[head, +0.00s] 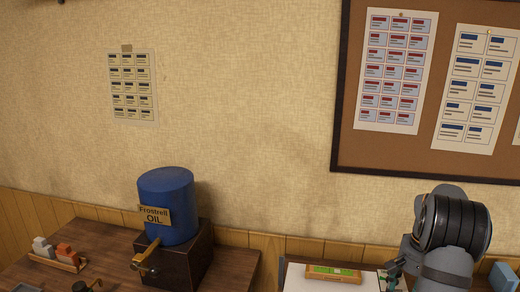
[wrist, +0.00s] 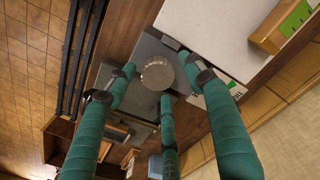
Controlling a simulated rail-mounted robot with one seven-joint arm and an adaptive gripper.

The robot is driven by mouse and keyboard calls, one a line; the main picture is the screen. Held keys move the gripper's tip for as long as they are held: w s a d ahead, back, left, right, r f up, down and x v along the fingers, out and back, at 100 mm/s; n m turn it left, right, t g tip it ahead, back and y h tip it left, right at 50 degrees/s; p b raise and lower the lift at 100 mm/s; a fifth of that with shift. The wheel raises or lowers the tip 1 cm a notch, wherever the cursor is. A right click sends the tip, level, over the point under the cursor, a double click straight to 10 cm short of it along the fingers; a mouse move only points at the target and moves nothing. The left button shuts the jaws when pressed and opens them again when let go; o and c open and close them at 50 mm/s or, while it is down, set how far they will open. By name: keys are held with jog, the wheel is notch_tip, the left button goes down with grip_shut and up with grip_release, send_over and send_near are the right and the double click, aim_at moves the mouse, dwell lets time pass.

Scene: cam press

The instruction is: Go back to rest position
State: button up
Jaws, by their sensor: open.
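My gripper (wrist: 157,70) shows in the wrist view with its green fingers spread apart and nothing held between them. Below the fingertips is a grey machine part with a round, pale metal disc (wrist: 157,74). The disc appears between the fingers in the picture, but I see no finger closed on it. In the head view my arm is at the lower right, and only a small part of my gripper (head: 394,272) shows beside it, low over the bench.
A white board (head: 310,284) carries a wooden holder with a green face (head: 333,272). A blue oil drum (head: 167,207) stands on a dark box at left, with a small tray (head: 56,261) of blocks beyond. Wall sheets and a cork board hang behind. The wall space above is clear.

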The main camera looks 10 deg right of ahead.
jog(key=n+p, duration=0.2)
jog(key=n, duration=0.4)
jog(key=shift+r, duration=0.2)
jog(key=n+p, duration=0.2)
jog(key=n, duration=0.2)
jog(key=shift+a, duration=0.15)
jog(key=shift+f+n+p, duration=0.2)
jog(key=shift+n+p, duration=0.1)
jog(key=shift+n, duration=1)
jog(key=shift+w, duration=0.15)
